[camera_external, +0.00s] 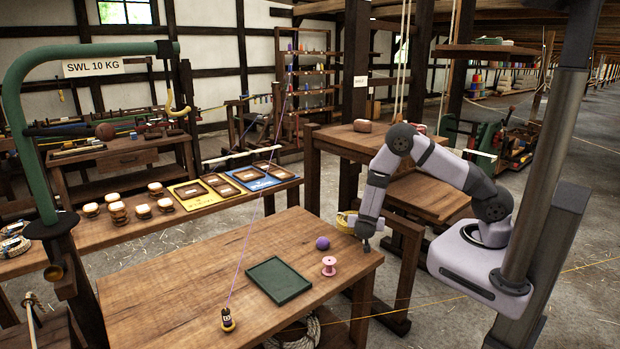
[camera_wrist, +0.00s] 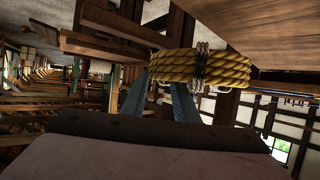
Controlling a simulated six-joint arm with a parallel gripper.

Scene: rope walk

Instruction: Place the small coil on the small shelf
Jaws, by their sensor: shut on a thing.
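A yellow rope coil (camera_wrist: 215,68) with a pale binding sits at the fingertips of my gripper (camera_wrist: 163,82) in the wrist view. The two blue-grey fingers reach up to it, and my gripper is shut on it. In the external view the coil (camera_external: 346,221) shows beside my wrist, past the right end of the front table; the fingers are hard to make out there. A hanging wooden shelf (camera_external: 470,52) with a green item on it is at the upper right. A small sign on the post is too small to read, so I cannot tell which shelf is the small one.
A higher wooden stand (camera_external: 340,138) is behind my wrist. Ropes (camera_external: 403,60) hang beside it.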

